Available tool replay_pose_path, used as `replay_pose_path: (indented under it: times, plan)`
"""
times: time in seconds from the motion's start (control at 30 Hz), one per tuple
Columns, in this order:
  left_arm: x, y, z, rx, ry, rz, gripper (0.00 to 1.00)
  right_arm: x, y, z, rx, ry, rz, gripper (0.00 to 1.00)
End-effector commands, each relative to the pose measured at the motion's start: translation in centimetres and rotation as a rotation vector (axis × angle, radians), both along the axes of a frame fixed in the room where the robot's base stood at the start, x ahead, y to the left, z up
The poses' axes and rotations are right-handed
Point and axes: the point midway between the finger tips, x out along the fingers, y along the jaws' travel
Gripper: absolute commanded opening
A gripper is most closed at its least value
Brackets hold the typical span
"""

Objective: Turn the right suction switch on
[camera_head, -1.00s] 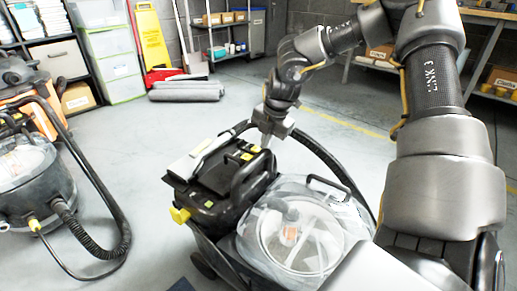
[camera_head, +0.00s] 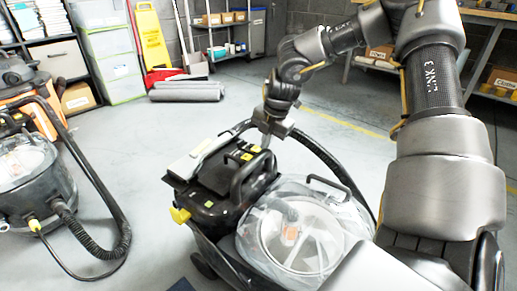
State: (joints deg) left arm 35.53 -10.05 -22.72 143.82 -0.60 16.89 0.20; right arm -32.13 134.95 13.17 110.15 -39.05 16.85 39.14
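A black carpet-cleaning machine (camera_head: 216,211) with a clear domed tank (camera_head: 345,222) stands in front of me. Its top panel (camera_head: 222,172) carries small yellow marks near the back; the single switches are too small to tell apart. My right gripper (camera_head: 266,143) points down at the back right of this panel, by the black handle (camera_head: 250,175). Its fingertips are close to the panel; I cannot tell whether they touch it, or whether they are apart. My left gripper is not in view.
A second vacuum (camera_head: 35,185) with a black hose stands at the left. A grey roll (camera_head: 187,91) and a yellow floor sign (camera_head: 152,38) are at the back. A workbench (camera_head: 490,50) is at the back right. The floor between is clear.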

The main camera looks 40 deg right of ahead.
Motion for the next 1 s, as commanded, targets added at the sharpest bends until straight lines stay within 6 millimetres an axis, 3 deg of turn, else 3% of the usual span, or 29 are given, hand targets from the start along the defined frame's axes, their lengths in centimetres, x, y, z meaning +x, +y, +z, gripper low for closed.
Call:
replay_pose_path:
  times: [0.8,1.0]
  plan:
    - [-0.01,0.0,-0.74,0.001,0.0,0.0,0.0,0.0,0.01,-0.94,0.0,0.0,0.0,0.0]
    - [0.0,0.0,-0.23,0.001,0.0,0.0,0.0,0.01,0.01,-0.31,0.0,-0.001,0.0,0.0]
